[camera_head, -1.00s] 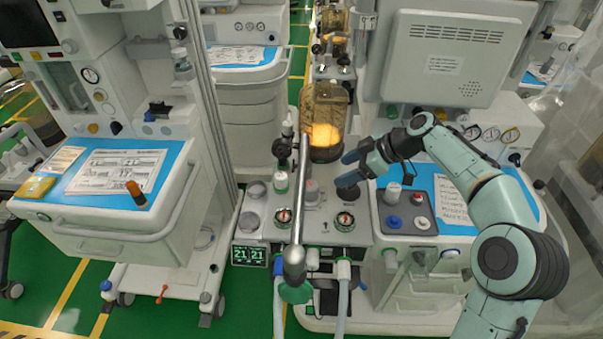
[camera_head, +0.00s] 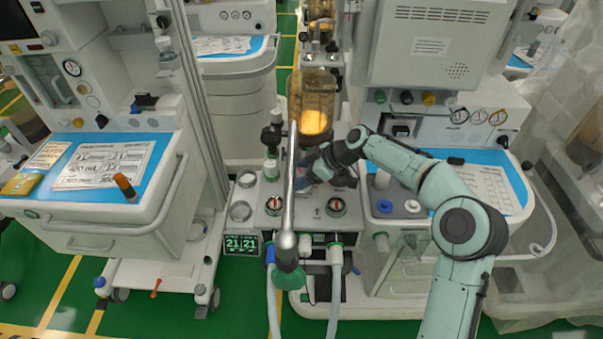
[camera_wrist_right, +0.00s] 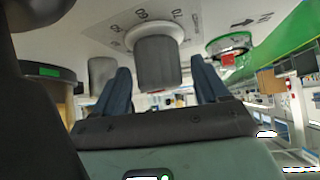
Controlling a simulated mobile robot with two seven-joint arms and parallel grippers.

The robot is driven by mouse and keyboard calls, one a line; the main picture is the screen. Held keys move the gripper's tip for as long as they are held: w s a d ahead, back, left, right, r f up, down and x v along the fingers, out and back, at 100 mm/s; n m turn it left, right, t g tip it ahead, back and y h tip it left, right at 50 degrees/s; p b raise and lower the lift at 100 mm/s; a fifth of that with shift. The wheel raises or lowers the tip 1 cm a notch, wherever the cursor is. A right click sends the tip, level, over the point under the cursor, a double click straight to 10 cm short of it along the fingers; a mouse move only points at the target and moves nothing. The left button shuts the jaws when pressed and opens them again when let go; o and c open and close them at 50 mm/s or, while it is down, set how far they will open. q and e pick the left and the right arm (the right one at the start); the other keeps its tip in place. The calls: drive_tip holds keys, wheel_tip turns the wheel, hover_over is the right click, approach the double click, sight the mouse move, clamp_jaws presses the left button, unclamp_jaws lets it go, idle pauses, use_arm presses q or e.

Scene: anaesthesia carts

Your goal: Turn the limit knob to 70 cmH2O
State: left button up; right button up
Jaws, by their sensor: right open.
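The grey limit knob (camera_wrist_right: 157,62) stands on a pale panel with printed scale marks in the right wrist view. The marks near it look like 60 and 70, seen upside down. Its pointer cannot be made out. My right gripper (camera_wrist_right: 160,72) is open, with one blue finger on each side of the knob. Gaps appear between fingers and knob; I cannot tell whether they touch. In the head view my right gripper (camera_head: 307,174) is over the cart's top panel and hides the knob. My left gripper is not in view.
A metal tube (camera_head: 288,200) rises just left of the gripper. An amber canister (camera_head: 316,95) stands behind it. Red-marked gauges (camera_head: 336,207) sit in front. In the wrist view another grey knob (camera_wrist_right: 102,72) is on the left and a green-rimmed gauge (camera_wrist_right: 230,45) on the right.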

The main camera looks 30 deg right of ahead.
drive_tip(key=c, duration=1)
